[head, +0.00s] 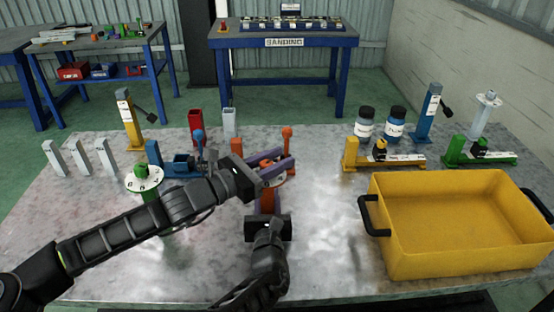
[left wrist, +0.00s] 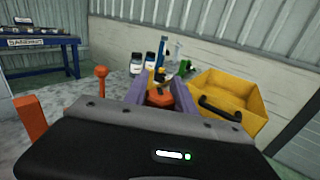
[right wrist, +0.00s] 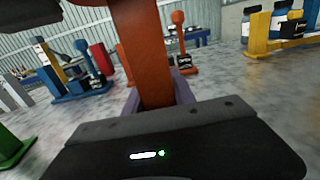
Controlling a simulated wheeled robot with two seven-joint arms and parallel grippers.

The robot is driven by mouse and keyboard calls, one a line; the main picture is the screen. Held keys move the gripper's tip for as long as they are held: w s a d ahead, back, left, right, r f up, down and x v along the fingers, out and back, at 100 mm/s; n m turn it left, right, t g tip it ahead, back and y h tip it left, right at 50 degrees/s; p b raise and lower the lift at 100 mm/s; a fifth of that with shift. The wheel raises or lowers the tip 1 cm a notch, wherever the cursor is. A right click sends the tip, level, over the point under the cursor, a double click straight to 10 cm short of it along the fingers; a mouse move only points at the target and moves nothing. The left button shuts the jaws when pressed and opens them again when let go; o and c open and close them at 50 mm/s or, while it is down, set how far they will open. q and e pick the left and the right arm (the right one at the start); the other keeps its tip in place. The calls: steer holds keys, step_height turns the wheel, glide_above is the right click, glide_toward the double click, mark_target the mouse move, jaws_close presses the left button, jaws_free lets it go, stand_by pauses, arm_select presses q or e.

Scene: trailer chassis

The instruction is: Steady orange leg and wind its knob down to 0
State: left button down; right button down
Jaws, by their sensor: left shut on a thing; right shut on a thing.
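The orange leg (head: 267,201) stands upright at the front middle of the table, with a pale numbered dial partly visible at its top. Its orange knob (left wrist: 160,97) sits between the purple fingers of my left gripper (head: 286,158), which is shut on it from the left. The dial's reading is largely hidden by the gripper. My right gripper (head: 267,214) is low in front and is shut on the leg's post; the orange post (right wrist: 142,55) fills the gap between its fingers in the right wrist view.
A green leg with a white dial (head: 144,179) stands left, under my left arm. A yellow crate (head: 460,265) with black handles fills the right front. Blue, yellow (head: 350,155) and green (head: 455,155) stands and two jars (head: 364,123) are behind. Grey blocks (head: 80,158) stand far left.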

arm_select(q)
steer(key=shift+s+d+f+n+t+y, duration=0.1)
steer(key=shift+s+d+n+t+y, duration=0.05)
steer(key=shift+n+t+y, duration=0.45)
arm_select(e)
steer(key=shift+a, duration=0.2)
arm_select(q)
steer(key=n+t+y, duration=0.1)
steer(key=y, duration=0.1)
steer(key=n+t+y, duration=0.1)
steer(key=n+t, duration=0.1)
steer(key=w+a+n+t+y, duration=0.1)
steer(key=y, duration=0.1)
steer(key=shift+a+n+t+y, duration=0.1)
steer(key=shift+n+t+y, duration=0.2)
steer(key=shift+t, duration=0.1)
steer(key=n+y, duration=0.1)
steer(key=n+t+y, duration=0.1)
steer(key=y, duration=0.1)
steer(key=a+n+y, duration=0.1)
steer(key=shift+w+t+y, duration=0.3)
steer(key=shift+y, duration=0.1)
steer(key=shift+a+n+y, duration=0.15)
steer(key=shift+n+y, duration=0.15)
steer(key=shift+a, duration=0.1)
steer(key=c, duration=1)
jaws_free()
arm_select(e)
steer(key=shift+d, duration=0.1)
